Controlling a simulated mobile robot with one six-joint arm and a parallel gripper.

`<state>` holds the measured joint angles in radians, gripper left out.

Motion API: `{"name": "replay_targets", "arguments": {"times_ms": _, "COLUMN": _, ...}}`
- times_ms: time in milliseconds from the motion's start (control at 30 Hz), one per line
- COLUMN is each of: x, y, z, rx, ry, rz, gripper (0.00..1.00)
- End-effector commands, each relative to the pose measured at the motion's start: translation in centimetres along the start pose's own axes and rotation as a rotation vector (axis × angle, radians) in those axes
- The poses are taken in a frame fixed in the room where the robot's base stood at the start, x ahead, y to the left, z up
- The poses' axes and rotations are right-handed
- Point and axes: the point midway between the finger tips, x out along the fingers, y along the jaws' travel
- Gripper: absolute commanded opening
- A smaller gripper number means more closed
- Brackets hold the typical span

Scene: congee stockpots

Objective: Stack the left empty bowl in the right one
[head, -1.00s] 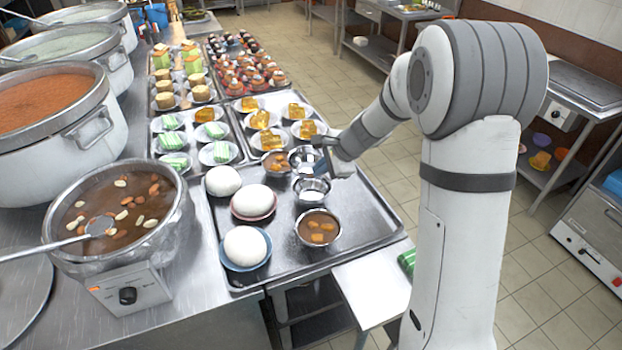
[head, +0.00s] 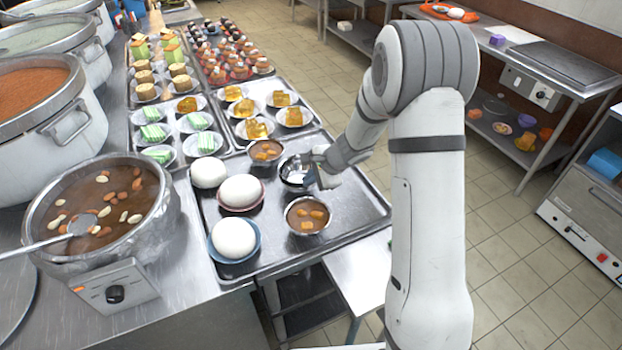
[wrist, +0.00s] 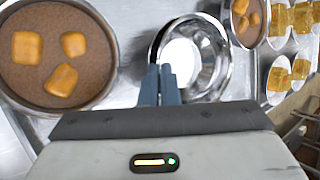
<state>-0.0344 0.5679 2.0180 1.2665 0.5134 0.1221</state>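Two shiny empty metal bowls overlap in the middle of the front tray. In the head view they look like nearly one bowl (head: 293,166). In the wrist view, nested-looking rims show (wrist: 221,60), the upper bowl in or just over the lower one. I cannot tell whether it is fully seated.
A filled bowl (head: 308,214) stands close in front of the empty bowls, another (head: 265,151) behind left. White buns (head: 241,190) line the tray's (head: 358,212) left side. The tray's right side is clear. Plated desserts fill trays behind.

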Motion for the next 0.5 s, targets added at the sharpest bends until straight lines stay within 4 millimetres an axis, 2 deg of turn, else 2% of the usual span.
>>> {"name": "replay_targets", "arguments": {"times_ms": 233, "x": 0.39, "y": 0.20, "z": -0.10, "rx": -0.001, "ry": 0.000, "rz": 0.000, "gripper": 0.00}}
{"name": "replay_targets", "arguments": {"times_ms": 500, "x": 0.27, "y": 0.12, "z": -0.01, "rx": -0.001, "ry": -0.001, "rz": 0.001, "gripper": 0.22}}
